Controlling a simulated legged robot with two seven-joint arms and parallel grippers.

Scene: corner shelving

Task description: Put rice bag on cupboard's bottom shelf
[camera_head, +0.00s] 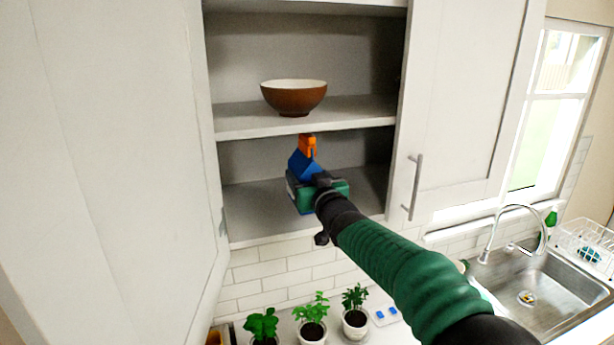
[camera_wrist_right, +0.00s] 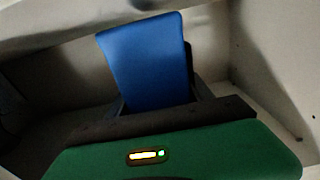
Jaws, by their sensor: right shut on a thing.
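The cupboard stands open, and its bottom shelf (camera_head: 255,215) shows below the bowl's shelf. My right gripper (camera_head: 307,172) reaches into the bottom compartment, above this shelf and under the middle shelf. It is shut on a blue thing (camera_wrist_right: 147,62), which I take to be the rice bag; it also shows blue in the head view (camera_head: 302,164). An orange piece (camera_head: 307,144) shows at its far end, close under the middle shelf's front edge. My gripper's fingers are mostly hidden, and I cannot tell whether the bag touches the shelf. My left gripper is out of view.
A brown bowl (camera_head: 293,98) sits on the middle shelf (camera_head: 350,112). Cupboard doors (camera_head: 120,150) stand at left and right (camera_head: 460,110). Several potted plants (camera_head: 312,318) stand on the counter below. A sink (camera_head: 530,290) is at right. The bottom shelf has bare room on both sides.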

